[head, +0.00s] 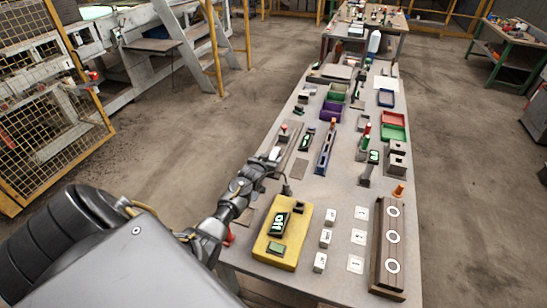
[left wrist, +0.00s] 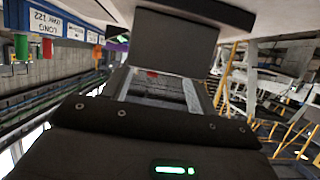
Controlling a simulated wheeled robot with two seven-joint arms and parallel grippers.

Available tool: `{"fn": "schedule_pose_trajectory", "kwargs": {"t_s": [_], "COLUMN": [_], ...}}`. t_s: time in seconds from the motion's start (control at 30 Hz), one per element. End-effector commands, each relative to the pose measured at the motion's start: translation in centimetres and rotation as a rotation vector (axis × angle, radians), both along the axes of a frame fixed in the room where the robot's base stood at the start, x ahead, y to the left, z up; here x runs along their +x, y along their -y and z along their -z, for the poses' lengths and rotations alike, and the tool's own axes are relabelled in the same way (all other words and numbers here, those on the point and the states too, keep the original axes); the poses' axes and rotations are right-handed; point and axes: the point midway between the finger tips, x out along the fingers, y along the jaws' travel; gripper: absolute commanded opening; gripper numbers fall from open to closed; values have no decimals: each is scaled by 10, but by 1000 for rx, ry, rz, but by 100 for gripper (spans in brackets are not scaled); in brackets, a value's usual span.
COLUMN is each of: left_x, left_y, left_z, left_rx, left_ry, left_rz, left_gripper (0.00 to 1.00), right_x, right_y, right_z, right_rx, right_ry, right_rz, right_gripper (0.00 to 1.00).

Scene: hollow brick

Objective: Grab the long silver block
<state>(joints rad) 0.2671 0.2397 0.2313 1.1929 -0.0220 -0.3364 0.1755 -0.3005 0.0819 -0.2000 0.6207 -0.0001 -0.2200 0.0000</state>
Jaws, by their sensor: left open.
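My left gripper (head: 273,155) reaches in from the left over the table's left edge. Its jaws are open, and I see nothing held in them. A long, flat grey piece (head: 291,148) lies beside and just beyond the fingertips, pointing away along the table. It may be the long silver block, but I cannot tell for sure. In the left wrist view the dark gripper body (left wrist: 160,140) fills the bottom and a dark plate hangs above, hiding much of the scene. My right gripper is not in view.
A long table (head: 310,190) runs away from me. On it are a yellow box (head: 283,236) with a green display, white cubes (head: 326,238), a brown block with white rings (head: 390,245), grey hollow bricks (head: 397,160), a blue tray (head: 326,150) and red and green trays (head: 393,125).

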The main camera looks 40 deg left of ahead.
Motion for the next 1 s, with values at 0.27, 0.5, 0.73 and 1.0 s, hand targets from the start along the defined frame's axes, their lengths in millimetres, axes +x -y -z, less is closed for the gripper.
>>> {"fn": "schedule_pose_trajectory", "kwargs": {"t_s": [0.27,0.5,0.73,1.0], "left_x": [25,29,29,29], "left_y": [-11,-12,-12,-12], "left_z": [10,13,13,13], "left_rx": [1,0,0,0], "left_ry": [1,1,1,1], "left_rz": [-1,0,0,0], "left_gripper": [58,58,44,8], "right_x": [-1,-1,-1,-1], "right_y": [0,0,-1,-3], "right_z": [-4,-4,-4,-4], "right_rx": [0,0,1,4], "right_ry": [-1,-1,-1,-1], "right_rz": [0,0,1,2], "right_gripper": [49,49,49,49]}}
